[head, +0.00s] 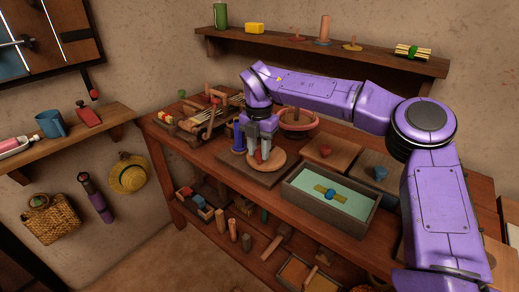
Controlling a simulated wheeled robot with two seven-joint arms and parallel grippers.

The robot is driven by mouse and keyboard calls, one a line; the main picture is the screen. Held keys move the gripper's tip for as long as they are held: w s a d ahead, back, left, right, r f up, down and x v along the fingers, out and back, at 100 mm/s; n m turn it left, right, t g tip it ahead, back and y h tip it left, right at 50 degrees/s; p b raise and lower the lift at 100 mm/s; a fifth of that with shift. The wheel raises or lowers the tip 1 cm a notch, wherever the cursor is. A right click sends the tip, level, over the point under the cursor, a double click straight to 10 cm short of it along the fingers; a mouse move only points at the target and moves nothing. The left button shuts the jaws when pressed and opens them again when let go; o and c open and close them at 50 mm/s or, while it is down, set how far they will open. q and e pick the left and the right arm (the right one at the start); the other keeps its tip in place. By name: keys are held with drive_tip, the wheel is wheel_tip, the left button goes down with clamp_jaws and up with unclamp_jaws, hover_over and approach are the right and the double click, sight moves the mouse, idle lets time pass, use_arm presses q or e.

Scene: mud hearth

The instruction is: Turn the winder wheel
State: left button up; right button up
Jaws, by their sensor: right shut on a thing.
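The winder wheel (277,159) is a flat, round, light wooden disc lying on a dark base board (249,171) on the bench. A blue spool (239,138) stands at its left edge. My right gripper (262,148) points down over the disc from above. It is shut on a small red handle (258,156) that stands up from the disc. The fingers hide most of the handle. My left gripper is out of view.
A grey tray (345,217) with a pale green inside stands right of the wheel. A reddish bowl (298,121) stands behind it. Wooden lids with red and blue knobs lie at the right. A rack of wooden parts (203,118) stands at the left.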

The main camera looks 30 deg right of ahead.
drive_tip(key=shift+r, duration=0.15)
drive_tip(key=o, duration=1)
drive_tip(key=shift+o, duration=0.2)
wheel_tip(320, 180, up, 10)
drive_tip(key=shift+r+p, duration=0.2)
drive_tip(key=shift+p, duration=0.25)
